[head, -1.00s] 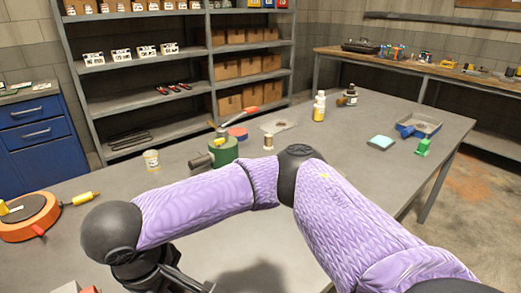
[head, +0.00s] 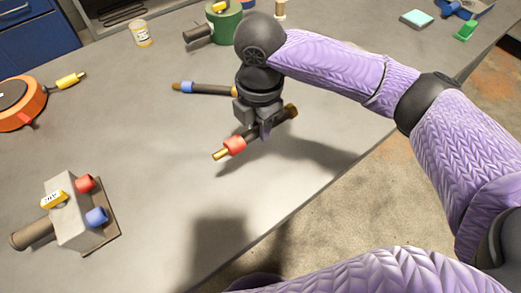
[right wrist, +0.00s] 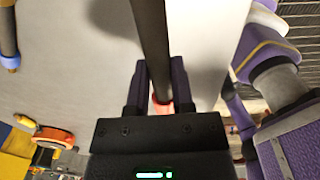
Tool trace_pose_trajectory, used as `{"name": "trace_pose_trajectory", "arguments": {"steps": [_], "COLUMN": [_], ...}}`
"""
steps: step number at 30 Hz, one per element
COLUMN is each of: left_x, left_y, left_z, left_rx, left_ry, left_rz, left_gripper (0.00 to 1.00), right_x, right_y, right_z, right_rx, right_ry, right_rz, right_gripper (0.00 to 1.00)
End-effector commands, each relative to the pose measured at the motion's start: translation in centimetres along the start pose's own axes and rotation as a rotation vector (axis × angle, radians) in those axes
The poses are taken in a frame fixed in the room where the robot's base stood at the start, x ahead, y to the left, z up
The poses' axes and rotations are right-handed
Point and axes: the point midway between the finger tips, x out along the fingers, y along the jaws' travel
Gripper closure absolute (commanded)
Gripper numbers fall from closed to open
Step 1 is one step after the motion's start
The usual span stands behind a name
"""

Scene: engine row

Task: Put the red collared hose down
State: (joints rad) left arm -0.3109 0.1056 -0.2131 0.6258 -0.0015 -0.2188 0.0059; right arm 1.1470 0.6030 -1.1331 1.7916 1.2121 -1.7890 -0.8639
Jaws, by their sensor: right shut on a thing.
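The red collared hose (head: 270,126) is a short dark tube with a red collar and brass-coloured ends. My right gripper (head: 262,130) is shut on its middle, and the hose slants across the table in the head view. The hose looks a little above the table; its exact height is unclear. In the right wrist view the hose (right wrist: 150,40) runs up between the fingers (right wrist: 160,85), with part of the red collar showing. My left gripper is not in view.
A blue collared hose (head: 210,90) lies close behind the gripper. A block (head: 80,215) with red and blue fittings stands at lower left. An orange reel (head: 22,104), a small jar (head: 140,33) and a green cylinder (head: 228,24) stand farther back. The middle front table is clear.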

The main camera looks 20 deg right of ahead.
Motion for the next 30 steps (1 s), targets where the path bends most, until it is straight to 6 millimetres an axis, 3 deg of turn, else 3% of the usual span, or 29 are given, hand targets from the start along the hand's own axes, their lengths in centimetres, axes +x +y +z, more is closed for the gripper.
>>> {"name": "trace_pose_trajectory", "arguments": {"steps": [5, 10, 25, 26, 30], "left_x": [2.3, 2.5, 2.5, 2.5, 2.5], "left_y": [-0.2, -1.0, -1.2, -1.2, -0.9], "left_z": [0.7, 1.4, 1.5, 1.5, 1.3], "left_rx": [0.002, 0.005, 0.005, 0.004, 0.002], "left_ry": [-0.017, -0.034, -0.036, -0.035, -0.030], "left_rz": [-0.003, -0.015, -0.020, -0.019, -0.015], "left_gripper": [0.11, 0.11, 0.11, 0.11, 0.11], "right_x": [5.2, 8.3, 9.5, 9.5, 9.5], "right_y": [-0.1, -0.1, -0.1, -0.1, -0.1], "right_z": [0.0, 0.0, 0.0, 0.0, 0.0], "right_rx": [0.001, 0.002, 0.001, 0.001, 0.001], "right_ry": [0.000, -0.001, -0.002, -0.002, -0.002], "right_rz": [-0.006, -0.005, -0.002, -0.001, -0.001], "right_gripper": [1.00, 1.00, 1.00, 0.67, 0.37]}}
